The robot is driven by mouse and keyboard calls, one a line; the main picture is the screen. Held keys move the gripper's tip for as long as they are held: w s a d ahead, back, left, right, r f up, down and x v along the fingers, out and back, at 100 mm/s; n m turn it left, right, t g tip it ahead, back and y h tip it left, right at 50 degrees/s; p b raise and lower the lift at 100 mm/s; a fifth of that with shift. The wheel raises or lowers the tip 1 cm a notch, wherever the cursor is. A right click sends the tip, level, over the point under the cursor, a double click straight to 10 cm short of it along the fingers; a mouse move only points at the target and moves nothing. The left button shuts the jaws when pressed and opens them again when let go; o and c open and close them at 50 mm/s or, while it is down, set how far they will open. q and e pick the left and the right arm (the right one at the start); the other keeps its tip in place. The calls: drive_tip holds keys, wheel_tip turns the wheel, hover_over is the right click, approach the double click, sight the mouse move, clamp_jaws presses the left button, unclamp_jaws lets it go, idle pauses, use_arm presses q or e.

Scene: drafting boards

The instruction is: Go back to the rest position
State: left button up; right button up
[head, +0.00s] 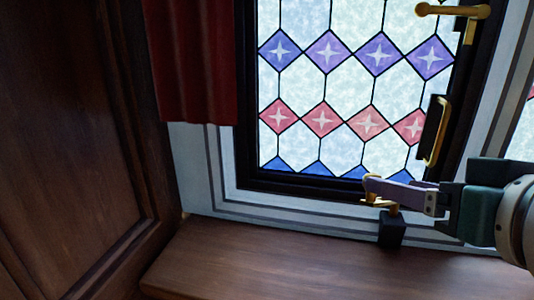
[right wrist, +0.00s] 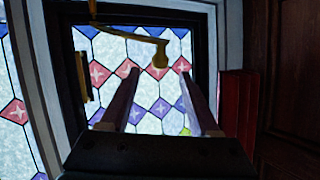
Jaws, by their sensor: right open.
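My right gripper (head: 370,188) comes in from the right in the head view, in front of the lower edge of a stained-glass window (head: 330,80). In the right wrist view its two fingers (right wrist: 158,76) are apart, with only the window glass showing between them. A brass lever (head: 393,211) on a dark block (head: 391,232) shows just below the fingers in the head view. In the wrist view the lever (right wrist: 130,34) lies beyond the fingertips; I cannot tell whether they touch it. My left gripper is not in view.
A brass handle (head: 438,130) sits on the window's dark right frame, and a brass lever (head: 455,10) is above it. A red curtain (head: 193,60) hangs at the left beside wood panelling (head: 60,130). The wooden sill (head: 290,270) is bare at lower middle.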

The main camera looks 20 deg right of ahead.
drive_tip(key=s+a+f+n+g+y+p, duration=0.1)
drive_tip(key=s+a+n+g+p, duration=0.1)
drive_tip(key=s, duration=0.6)
drive_tip(key=s+a+n+g+p, duration=0.3)
drive_tip(key=s+a+g+p, duration=0.1)
drive_tip(key=s+g+p, duration=0.3)
drive_tip(key=shift+s+a+f+g+y, duration=0.3)
drive_tip(key=shift+s+f+g+y, duration=0.1)
drive_tip(key=shift+s, duration=0.4)
